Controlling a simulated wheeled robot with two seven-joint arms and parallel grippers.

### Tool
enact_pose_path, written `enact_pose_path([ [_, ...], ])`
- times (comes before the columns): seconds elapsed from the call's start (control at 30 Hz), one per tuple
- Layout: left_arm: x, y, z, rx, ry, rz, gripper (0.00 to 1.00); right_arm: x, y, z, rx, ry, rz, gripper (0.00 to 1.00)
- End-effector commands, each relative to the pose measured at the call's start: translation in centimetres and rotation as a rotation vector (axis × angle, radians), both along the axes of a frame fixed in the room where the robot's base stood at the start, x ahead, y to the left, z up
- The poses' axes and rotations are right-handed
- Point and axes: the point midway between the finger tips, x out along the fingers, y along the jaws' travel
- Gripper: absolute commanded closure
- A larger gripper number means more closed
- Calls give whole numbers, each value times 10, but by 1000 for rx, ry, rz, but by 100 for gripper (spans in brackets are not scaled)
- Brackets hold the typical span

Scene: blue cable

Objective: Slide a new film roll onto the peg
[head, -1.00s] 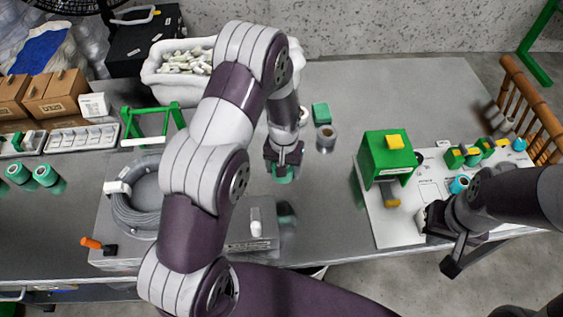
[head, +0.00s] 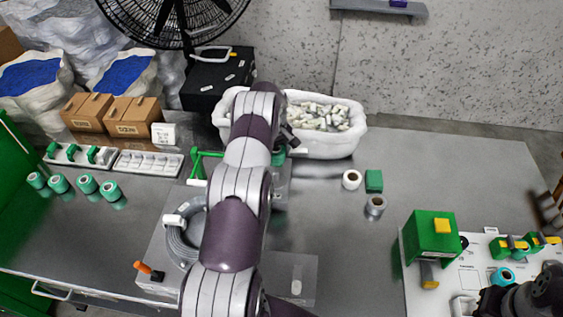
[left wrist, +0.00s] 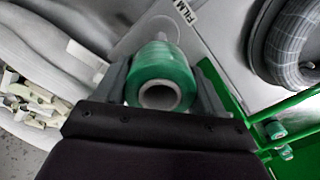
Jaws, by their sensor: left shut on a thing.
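My left gripper (head: 277,150) is shut on a green film roll (left wrist: 165,72) with a pale hollow core. In the left wrist view (left wrist: 162,90) the roll sits between both fingers, its core opening facing the camera. A small grey-white tip, perhaps the peg (left wrist: 160,37), shows just beyond the roll, beside a "FILM" label (left wrist: 186,10). I cannot tell whether the roll is around it. In the head view the arm hides most of this spot. Several other green rolls (head: 87,184) stand at the left. My right gripper is partly cut off at the bottom right; its jaws are unclear.
A white bin (head: 327,146) of pale pieces stands right behind the left gripper. A green frame (head: 196,166) and a grey cable coil (head: 178,240) are close by. A bare core (head: 351,180), another roll (head: 376,205) and a green block (head: 374,181) stand to the right.

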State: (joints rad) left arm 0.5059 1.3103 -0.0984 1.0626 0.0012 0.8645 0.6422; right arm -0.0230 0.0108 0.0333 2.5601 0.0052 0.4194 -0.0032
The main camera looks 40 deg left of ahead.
Motion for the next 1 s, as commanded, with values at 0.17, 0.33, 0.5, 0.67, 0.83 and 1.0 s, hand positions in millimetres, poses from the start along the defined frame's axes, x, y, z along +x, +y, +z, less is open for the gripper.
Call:
enact_pose_path([
  [0.17, 0, -1, -8, -1, 1, 12, 68, 0, 0, -5, 0, 0, 0, 100],
  [0.33, 0, -1, -26, 0, 0, 10, 68, 0, 0, -13, 0, 0, 0, 100],
  [0.5, 0, -1, -49, 0, -1, 9, 68, 0, 0, -27, 0, 0, 0, 100],
  [0.67, 1, -1, -60, 1, -2, 9, 68, 0, 0, -39, 0, 0, 0, 100],
  [0.83, 0, -1, -59, 0, -1, 9, 68, 0, 0, -38, 0, 0, 0, 100],
  [1.0, 0, -1, -59, 0, -1, 9, 68, 0, 0, -38, 0, 0, 0, 100],
])
